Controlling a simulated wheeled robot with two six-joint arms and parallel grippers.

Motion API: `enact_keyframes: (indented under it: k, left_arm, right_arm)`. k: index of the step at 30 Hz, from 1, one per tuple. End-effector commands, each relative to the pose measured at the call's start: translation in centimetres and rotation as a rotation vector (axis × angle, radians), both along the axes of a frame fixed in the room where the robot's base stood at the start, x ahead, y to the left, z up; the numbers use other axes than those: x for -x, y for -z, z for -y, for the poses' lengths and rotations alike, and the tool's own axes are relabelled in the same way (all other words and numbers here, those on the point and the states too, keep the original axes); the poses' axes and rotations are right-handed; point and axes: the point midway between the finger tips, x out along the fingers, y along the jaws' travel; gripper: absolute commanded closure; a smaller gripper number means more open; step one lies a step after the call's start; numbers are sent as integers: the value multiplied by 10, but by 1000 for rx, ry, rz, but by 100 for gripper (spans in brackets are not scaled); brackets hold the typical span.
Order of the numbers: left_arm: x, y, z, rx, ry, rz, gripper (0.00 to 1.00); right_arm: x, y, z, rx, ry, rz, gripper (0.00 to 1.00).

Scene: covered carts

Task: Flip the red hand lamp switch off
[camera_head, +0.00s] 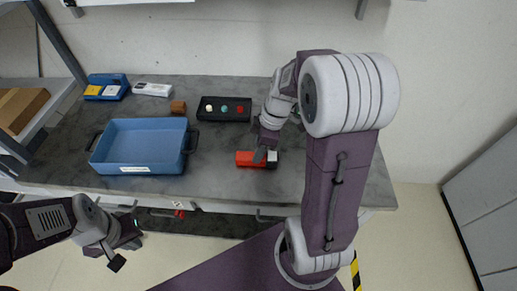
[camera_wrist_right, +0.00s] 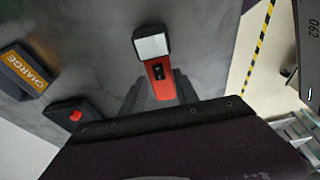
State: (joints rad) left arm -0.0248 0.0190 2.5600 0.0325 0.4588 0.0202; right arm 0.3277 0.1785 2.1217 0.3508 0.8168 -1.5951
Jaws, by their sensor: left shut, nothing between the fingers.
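The red hand lamp (camera_head: 245,159) lies on the grey table near its front edge, with its white lens end to the right. In the right wrist view the lamp (camera_wrist_right: 160,88) shows its white head and a small black switch (camera_wrist_right: 158,72) on its red body. My right gripper (camera_head: 262,155) is right over the lamp. In the wrist view its fingers (camera_wrist_right: 160,90) stand apart, one to each side of the red body; I cannot tell whether they touch it. My left gripper (camera_head: 118,262) is shut and empty, low in front of the table.
A blue tray (camera_head: 140,170) stands left of the lamp. Behind are a black box with coloured buttons (camera_head: 225,118), a brown block (camera_head: 178,107), a white device (camera_head: 152,90) and a blue charger (camera_head: 106,80). The table between tray and lamp is clear.

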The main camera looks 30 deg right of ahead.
Motion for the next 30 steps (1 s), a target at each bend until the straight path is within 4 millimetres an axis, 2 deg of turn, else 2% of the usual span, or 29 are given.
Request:
enact_keyframes:
  k: [5, 7, 15, 18, 22, 30]
  left_arm:
    - [0, -1, 0, 0, 0, 0, 100]
    - [0, -3, 0, 0, 0, 0, 100]
    - [0, -12, 0, 0, 0, 0, 100]
    - [0, -14, 0, 0, 0, 0, 100]
    - [0, -14, 0, 0, 0, 0, 100]
    - [0, -14, 0, 0, 0, 0, 100]
  right_arm:
    - [0, -2, 0, 0, 0, 1, 64]
    - [0, -11, 2, 1, 0, 4, 64]
    - [8, -68, 16, 2, 2, 4, 64]
    - [10, -81, 18, 1, 1, 2, 64]
    - [12, -88, 20, 0, 0, 0, 64]
    - [12, -88, 20, 0, 0, 0, 64]
